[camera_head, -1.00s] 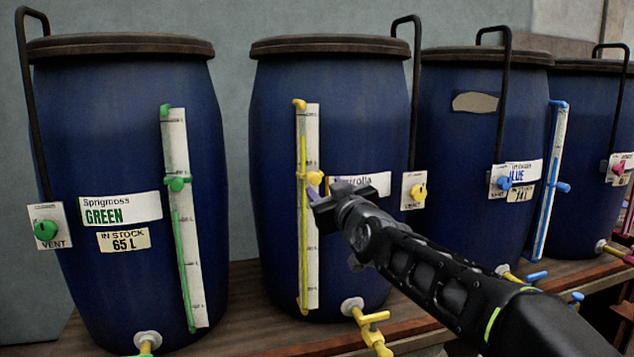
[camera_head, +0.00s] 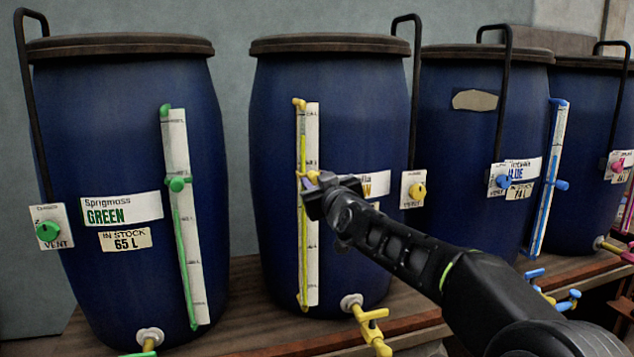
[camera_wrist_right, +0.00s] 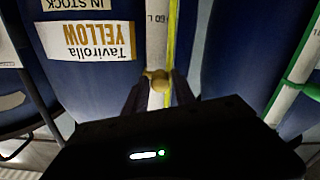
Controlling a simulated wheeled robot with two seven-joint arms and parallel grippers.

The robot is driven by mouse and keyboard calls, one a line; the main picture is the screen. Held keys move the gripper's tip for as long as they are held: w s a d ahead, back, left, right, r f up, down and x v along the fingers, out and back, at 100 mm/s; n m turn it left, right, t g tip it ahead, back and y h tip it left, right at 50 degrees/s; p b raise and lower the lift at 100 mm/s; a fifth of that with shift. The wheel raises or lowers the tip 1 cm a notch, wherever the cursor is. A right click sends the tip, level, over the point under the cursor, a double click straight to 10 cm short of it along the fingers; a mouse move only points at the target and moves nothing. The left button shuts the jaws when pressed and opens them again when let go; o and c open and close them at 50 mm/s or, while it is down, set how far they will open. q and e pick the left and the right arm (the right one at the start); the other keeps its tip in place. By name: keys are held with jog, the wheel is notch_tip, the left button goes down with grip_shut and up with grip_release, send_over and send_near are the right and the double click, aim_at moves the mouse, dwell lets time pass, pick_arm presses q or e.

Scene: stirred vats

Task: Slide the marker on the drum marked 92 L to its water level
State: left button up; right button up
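The yellow drum (camera_head: 275,225) stands second from left in the head view. Its in-stock figure is hidden by my arm there and cut off in the wrist view, so I cannot read 92 L. Its yellow gauge tube (camera_head: 303,250) runs up a white scale. The yellow marker (camera_head: 303,174) sits partway up the tube; its knob (camera_wrist_right: 157,79) shows in the right wrist view. My right gripper (camera_head: 313,186) has its fingers on both sides of this knob, apparently closed against it. The exact water level is hard to make out. My left gripper is not in view.
The green drum (camera_head: 110,290), marked 65 L, stands at left. A blue-labelled drum (camera_head: 450,170) and another drum (camera_head: 590,120) stand at right. Yellow (camera_head: 370,325) and blue (camera_head: 535,273) taps stick out at the front. The shelf (camera_head: 250,315) runs beneath the drums.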

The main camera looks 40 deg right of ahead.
grip_shut()
dwell(1.0)
